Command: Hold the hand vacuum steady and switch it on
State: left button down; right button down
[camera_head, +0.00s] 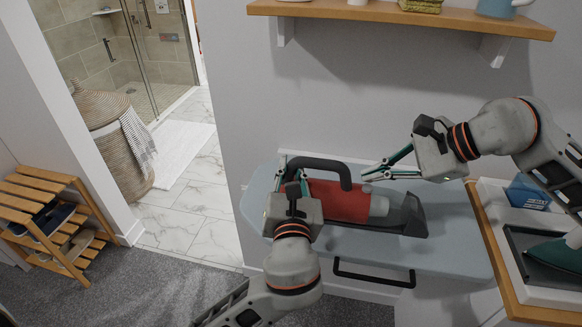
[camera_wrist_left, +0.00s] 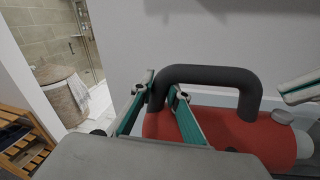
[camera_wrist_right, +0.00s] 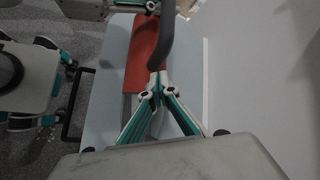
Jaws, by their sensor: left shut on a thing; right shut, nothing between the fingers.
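The hand vacuum (camera_head: 338,200) has a red body, a black looped handle and a grey clear nozzle pointing right. It lies on the pale blue ironing board (camera_head: 455,249). My left gripper (camera_head: 292,172) is at the rear end of the vacuum and shut on the back of its handle. In the left wrist view its fingers (camera_wrist_left: 160,88) straddle the handle's rear. My right gripper (camera_head: 368,174) is shut and empty, its tips just right of the handle's front end, above the body. In the right wrist view its closed tips (camera_wrist_right: 158,95) are close to the handle; contact cannot be told.
A wooden-edged counter (camera_head: 484,250) with a green iron (camera_head: 556,252) and a blue box (camera_head: 527,193) stands at the right. A wall shelf (camera_head: 400,14) runs above. A slatted shoe rack (camera_head: 50,225) and a wicker basket (camera_head: 115,140) are at the left.

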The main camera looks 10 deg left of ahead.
aim_at(371, 189)
pick_arm(q)
jog(key=shift+r, duration=0.15)
pick_arm(e)
jog(key=shift+f, duration=0.4)
jog(key=shift+f, duration=0.5)
dwell(0.4)
jog(key=shift+r, duration=0.95)
notch_tip(371, 189, up, 6)
dwell(0.6)
